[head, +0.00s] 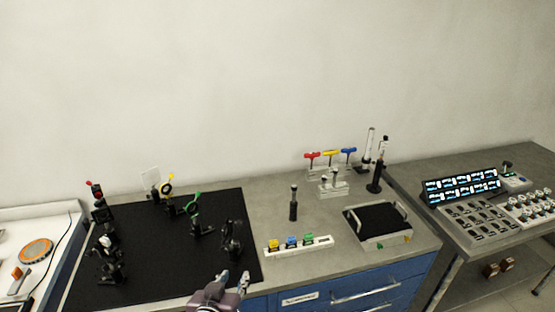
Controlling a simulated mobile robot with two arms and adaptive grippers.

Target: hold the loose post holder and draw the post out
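A black post holder (293,211) stands upright on the grey bench, right of the black breadboard. A thin post (294,190) shows at its top, with a small dark cap. My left gripper (235,277) is at the bottom of the head view, over the front edge of the breadboard, left of and nearer than the holder. Its two fingertips are apart with nothing seen between them, and it does not touch the holder. My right gripper is out of view.
The black breadboard (165,270) carries several mounted optics. A white strip with coloured blocks (298,244) lies in front of the holder. A handled tray (380,239) stands to its right. Coloured hex keys (331,154) stand in a rack behind. Bench left of the holder is clear.

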